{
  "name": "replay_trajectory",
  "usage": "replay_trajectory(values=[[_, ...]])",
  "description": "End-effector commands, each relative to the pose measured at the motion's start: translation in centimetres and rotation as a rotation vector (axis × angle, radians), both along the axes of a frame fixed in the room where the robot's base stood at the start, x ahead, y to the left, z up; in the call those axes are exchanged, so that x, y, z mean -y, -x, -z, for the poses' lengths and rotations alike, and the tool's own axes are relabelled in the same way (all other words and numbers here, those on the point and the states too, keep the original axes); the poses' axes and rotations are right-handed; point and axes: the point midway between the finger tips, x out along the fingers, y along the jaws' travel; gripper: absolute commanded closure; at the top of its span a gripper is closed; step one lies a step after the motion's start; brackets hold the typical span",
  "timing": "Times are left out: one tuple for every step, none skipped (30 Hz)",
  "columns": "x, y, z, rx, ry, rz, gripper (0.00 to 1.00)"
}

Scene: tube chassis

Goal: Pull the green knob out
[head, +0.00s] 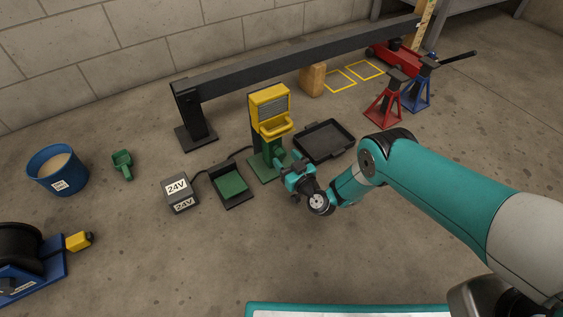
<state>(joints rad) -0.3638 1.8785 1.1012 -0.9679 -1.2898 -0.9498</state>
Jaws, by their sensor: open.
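A yellow unit (270,98) with a grey slatted front and a yellow trough stands upright on a green post and green base plate (257,168). My gripper (284,168) is low, just right of the green post, with its fingers toward it. It is open and small in view. I cannot make out a separate green knob; the gripper may be covering it. I cannot tell whether the fingers touch anything.
A black tray (325,141) lies close behind my gripper. A 24V box (181,194) and a green-topped pad (230,184) lie left. A dark beam (290,60) runs behind. Red (384,105) and blue (416,92) jack stands are at right.

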Motion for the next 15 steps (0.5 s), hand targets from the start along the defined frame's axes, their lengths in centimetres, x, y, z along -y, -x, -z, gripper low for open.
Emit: replay_trajectory(values=[[-0.5,-0.6,0.6,0.004,-0.001,-0.001,0.42],[-0.6,-0.9,0.5,0.004,-0.001,0.000,0.42],[-0.9,-1.2,0.5,0.004,-0.001,-0.001,0.42],[-1.1,-1.5,0.5,0.004,0.000,-0.002,0.42],[-1.3,-1.7,0.5,0.003,0.001,-0.002,0.42],[-1.5,-2.0,0.4,0.003,0.001,-0.002,0.42],[-1.6,-2.2,0.3,0.002,0.000,-0.002,0.42],[-1.6,-2.3,0.3,0.001,0.000,-0.001,0.42],[-1.7,-2.5,0.2,0.001,0.000,-0.001,0.42],[-1.8,-2.6,0.1,0.001,-0.001,-0.001,0.42],[-1.9,-2.7,0.1,0.001,-0.001,-0.001,0.42],[-1.9,-2.8,0.0,0.001,-0.001,-0.001,0.42],[-1.9,-2.8,0.0,-0.001,-0.001,0.000,0.42],[-1.9,-2.8,0.0,-0.001,-0.001,0.000,0.42],[-2.0,-2.8,-0.1,-0.001,-0.001,0.000,0.42]])
